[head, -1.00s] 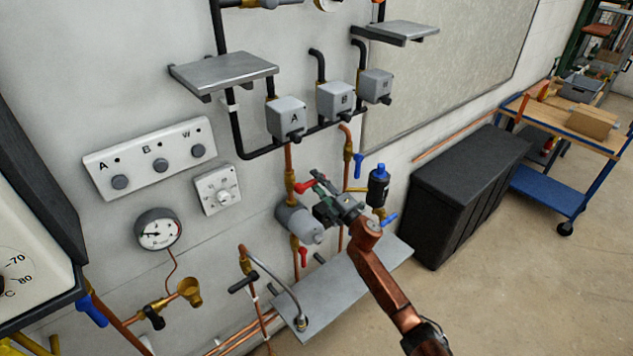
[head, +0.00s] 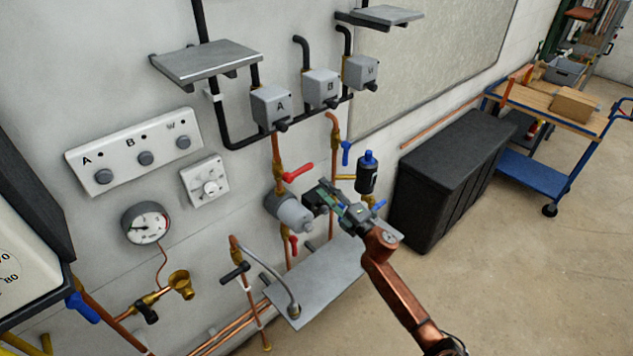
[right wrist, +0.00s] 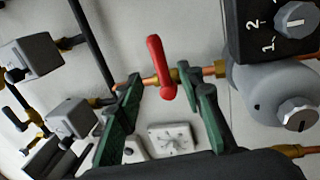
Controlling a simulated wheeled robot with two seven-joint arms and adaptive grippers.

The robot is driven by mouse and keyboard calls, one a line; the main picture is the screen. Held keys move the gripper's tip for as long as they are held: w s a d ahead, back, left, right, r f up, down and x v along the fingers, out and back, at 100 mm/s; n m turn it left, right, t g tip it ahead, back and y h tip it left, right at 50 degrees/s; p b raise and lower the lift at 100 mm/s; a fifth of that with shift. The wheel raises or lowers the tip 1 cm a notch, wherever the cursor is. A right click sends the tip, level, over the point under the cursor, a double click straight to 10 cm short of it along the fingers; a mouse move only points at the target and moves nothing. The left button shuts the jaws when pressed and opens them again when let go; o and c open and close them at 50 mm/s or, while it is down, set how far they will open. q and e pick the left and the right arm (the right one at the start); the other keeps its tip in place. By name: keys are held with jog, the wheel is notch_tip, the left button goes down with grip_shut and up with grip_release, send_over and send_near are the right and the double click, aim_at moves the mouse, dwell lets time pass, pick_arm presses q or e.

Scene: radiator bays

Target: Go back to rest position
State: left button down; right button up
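My right gripper (head: 318,197) is in front of the wall pipework in the head view, its arm coming in from the lower right. In the right wrist view its two green fingers (right wrist: 163,90) stand apart with nothing held. The upper red lever (head: 298,172) is on the copper pipe above the grey pump (head: 291,212). In the right wrist view the red lever (right wrist: 161,68) shows beyond the fingertips, between them in the picture. In the head view the gripper is to the lower right of the lever, apart from it. My left gripper is not in view.
A metal shelf (head: 320,285) juts out below the pump. A blue-capped black canister (head: 367,175) is close to the right of my gripper. A black chest (head: 445,180) and a blue cart (head: 540,165) stand further right. The floor in front is clear.

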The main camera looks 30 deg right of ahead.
jog(key=shift+s+d, duration=0.1)
jog(key=shift+s, duration=0.4)
jog(key=shift+f, duration=0.1)
